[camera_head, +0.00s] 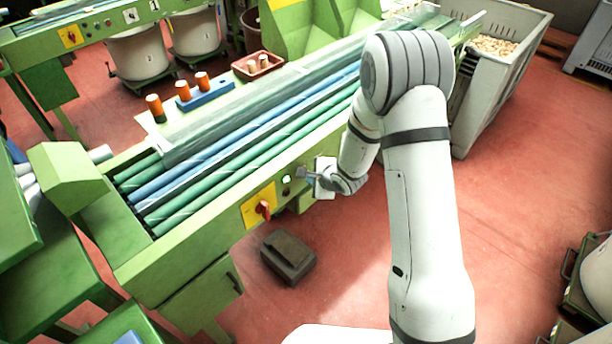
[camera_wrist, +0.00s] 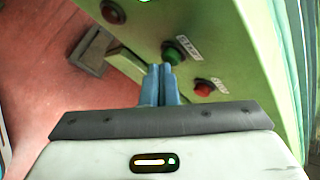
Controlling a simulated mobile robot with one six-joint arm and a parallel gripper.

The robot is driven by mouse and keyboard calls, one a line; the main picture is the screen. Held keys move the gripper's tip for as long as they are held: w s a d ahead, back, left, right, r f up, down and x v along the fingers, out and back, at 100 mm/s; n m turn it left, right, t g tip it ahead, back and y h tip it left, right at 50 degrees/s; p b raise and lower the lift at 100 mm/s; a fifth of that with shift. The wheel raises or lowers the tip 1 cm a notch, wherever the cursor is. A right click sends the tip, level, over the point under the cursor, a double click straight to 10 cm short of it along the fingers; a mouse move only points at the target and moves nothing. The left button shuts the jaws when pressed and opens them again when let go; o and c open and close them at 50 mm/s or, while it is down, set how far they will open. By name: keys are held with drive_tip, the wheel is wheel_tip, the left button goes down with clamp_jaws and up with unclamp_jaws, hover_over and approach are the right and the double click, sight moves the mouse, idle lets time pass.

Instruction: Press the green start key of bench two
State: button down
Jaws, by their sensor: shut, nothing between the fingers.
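The green key (camera_wrist: 174,52) sits on the light green front panel of a bench, beside a small white label, in the wrist view. A red key (camera_wrist: 203,89) with its own label is to its right and lower. My gripper (camera_wrist: 160,69) is shut and empty, its blue fingertips just at the lower left edge of the green key. I cannot tell whether they touch it. In the head view my gripper (camera_head: 303,173) is at the front panel of the bench (camera_head: 190,250), right of the red rotary switch (camera_head: 264,209). The green key is not clear there.
A dark box (camera_head: 288,257) lies on the red floor below the panel. Orange-topped bobbins (camera_head: 184,91) and a red tray (camera_head: 258,65) stand behind the bench's rollers. A grey bin of corks (camera_head: 494,46) stands at the bench's far end.

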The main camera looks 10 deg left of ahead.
drive_tip(key=shift+s+d, duration=0.45)
drive_tip(key=shift+d, duration=0.1)
drive_tip(key=s+d, duration=0.1)
drive_tip(key=d, duration=0.1)
drive_tip(key=s+d+p, duration=0.1)
drive_tip(key=s+d, duration=0.1)
idle(0.4)
idle(0.6)
